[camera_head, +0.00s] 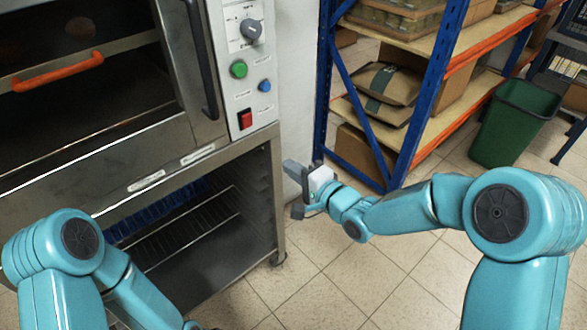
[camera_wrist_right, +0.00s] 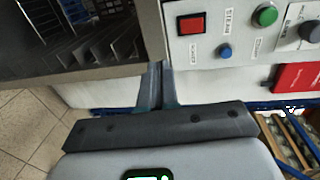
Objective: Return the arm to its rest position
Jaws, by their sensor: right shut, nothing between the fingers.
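My right arm reaches in from the right in the head view, bent at a large teal joint.
A blue-framed shelf (camera_head: 440,65) with sacks (camera_head: 388,83) and boxes stands behind my right gripper. A green bin (camera_head: 512,122) is to its right. The oven has an orange handle (camera_head: 58,72) and an open rack space (camera_head: 185,235) below. The tiled floor (camera_head: 385,285) is clear.

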